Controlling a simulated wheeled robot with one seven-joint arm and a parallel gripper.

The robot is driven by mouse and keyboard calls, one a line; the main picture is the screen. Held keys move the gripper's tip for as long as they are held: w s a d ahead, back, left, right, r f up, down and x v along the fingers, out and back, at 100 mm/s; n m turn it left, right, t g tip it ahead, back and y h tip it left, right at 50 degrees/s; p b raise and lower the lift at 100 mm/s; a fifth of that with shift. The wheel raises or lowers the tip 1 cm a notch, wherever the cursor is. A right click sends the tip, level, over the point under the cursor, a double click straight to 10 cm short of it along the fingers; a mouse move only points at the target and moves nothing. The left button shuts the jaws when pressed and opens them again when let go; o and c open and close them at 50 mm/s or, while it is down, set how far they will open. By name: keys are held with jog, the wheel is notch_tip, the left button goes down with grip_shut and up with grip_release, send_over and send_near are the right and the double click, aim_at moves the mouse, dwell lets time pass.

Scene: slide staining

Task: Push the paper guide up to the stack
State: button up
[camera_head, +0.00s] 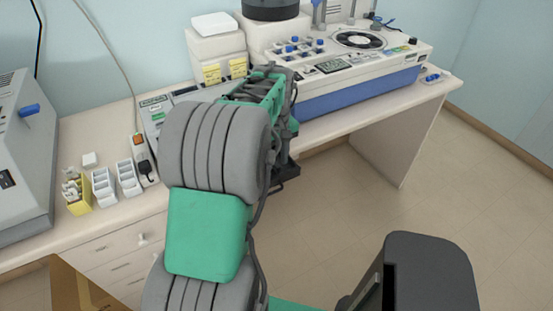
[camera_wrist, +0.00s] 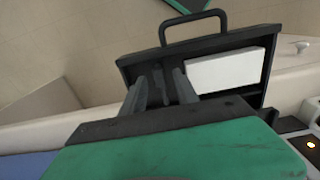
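In the wrist view a dark tray (camera_wrist: 252,40) with a loop handle (camera_wrist: 190,18) juts out past the table's front edge. A white paper stack (camera_wrist: 226,71) lies in its right part. My gripper (camera_wrist: 163,72) reaches over the left part of the tray, left of the stack. Its two grey fingers stand apart. A narrow dark upright piece, seemingly the paper guide (camera_wrist: 160,84), shows between them, apart from the stack. I cannot tell whether the fingers touch it. In the head view my arm hides the gripper, the stack and the guide.
A long machine (camera_head: 345,90) with a blue base stands on the table (camera_head: 85,233), right of my arm. White racks (camera_head: 128,178), a yellow holder (camera_head: 77,195) and a grey device (camera_head: 25,150) stand at the left.

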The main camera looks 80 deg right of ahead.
aim_at(276, 164)
notch_tip(276, 164, up, 8)
jog(key=shift+f+b, duration=0.25)
jog(key=shift+b, duration=0.15)
